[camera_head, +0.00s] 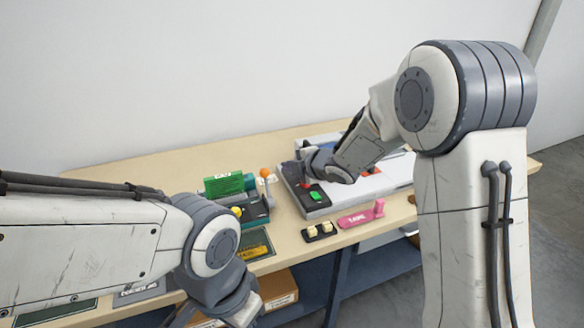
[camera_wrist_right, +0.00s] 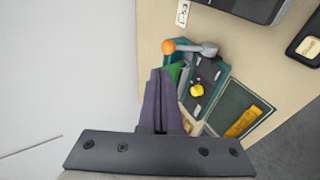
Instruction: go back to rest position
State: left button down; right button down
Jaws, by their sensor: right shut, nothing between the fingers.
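My right arm reaches in from the right of the head view and bends down over the bench. Its gripper (camera_head: 292,170) is partly hidden by its own wrist, close to the grey-and-white machine. In the right wrist view the right gripper (camera_wrist_right: 158,78) is shut and empty, its dark fingers together above the bench beside a teal-and-grey device. My left arm crosses the lower left of the head view, its wrist bent downward. The left fingers are outside the picture.
The wooden bench (camera_head: 165,167) carries the teal device (camera_head: 255,208) with an orange ball (camera_wrist_right: 168,47), a green sign (camera_head: 230,186), a grey-and-white machine (camera_head: 318,212), a black button block (camera_head: 320,231) and a pink labelled object (camera_head: 361,216). The back-left bench top is clear; a wall stands behind.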

jog(key=shift+v, duration=0.75)
